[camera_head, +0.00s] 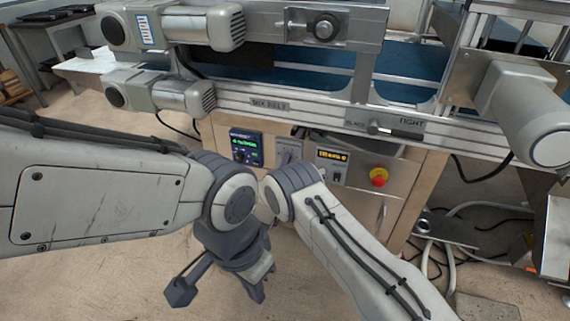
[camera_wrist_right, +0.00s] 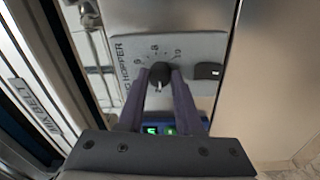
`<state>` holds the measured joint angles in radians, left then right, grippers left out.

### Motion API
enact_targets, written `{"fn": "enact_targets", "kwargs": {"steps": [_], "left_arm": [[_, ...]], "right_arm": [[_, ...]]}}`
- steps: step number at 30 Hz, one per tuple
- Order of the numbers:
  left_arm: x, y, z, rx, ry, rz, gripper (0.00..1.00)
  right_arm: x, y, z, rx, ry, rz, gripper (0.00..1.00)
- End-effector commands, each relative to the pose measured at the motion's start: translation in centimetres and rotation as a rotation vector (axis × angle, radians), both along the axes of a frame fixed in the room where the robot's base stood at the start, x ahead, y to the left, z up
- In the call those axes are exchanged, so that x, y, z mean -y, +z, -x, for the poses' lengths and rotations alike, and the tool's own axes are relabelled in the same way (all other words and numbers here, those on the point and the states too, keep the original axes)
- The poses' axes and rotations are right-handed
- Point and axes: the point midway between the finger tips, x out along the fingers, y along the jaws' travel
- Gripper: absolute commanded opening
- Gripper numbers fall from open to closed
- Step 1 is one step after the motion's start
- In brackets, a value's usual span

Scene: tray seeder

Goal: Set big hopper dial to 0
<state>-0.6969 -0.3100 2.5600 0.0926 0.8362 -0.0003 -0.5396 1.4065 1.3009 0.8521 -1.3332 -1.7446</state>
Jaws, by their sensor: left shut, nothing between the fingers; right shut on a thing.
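The big hopper dial (camera_wrist_right: 159,76) is a dark round knob on a grey plate (camera_wrist_right: 204,45) in the right wrist view. Its printed lettering is partly cut off, and the figures 6, 8 and 10 show around it. My right gripper (camera_wrist_right: 160,72) is shut on the knob, one finger on each side. A white mark shows at the knob's lower side in this view; its exact setting is unclear. In the head view, the dial and right fingertips are hard to make out behind my arm joints. My left gripper (camera_head: 256,284) is shut and empty, hanging low before the machine.
A blue control box (camera_head: 246,147) with a green display is beside the dial plate. To its right are an amber display (camera_head: 332,156) and a red emergency button (camera_head: 378,177). The belt frame (camera_head: 300,112) runs above. Open floor lies at lower left.

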Motion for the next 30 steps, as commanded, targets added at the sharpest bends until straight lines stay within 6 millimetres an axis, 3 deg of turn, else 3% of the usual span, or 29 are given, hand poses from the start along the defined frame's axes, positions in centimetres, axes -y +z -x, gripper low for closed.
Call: {"fn": "enact_targets", "kwargs": {"steps": [18, 30], "left_arm": [[0.0, 0.9, 0.0, 0.0, 0.0, 0.0, 0.0], [0.0, 1.2, 0.0, 0.0, 0.0, 0.0, 0.0]], "right_arm": [[0.1, 0.0, 0.2, -0.174, 0.001, 0.521, 0.0], [0.1, 0.0, 0.2, -0.23, 0.001, 0.694, 0.0]]}}
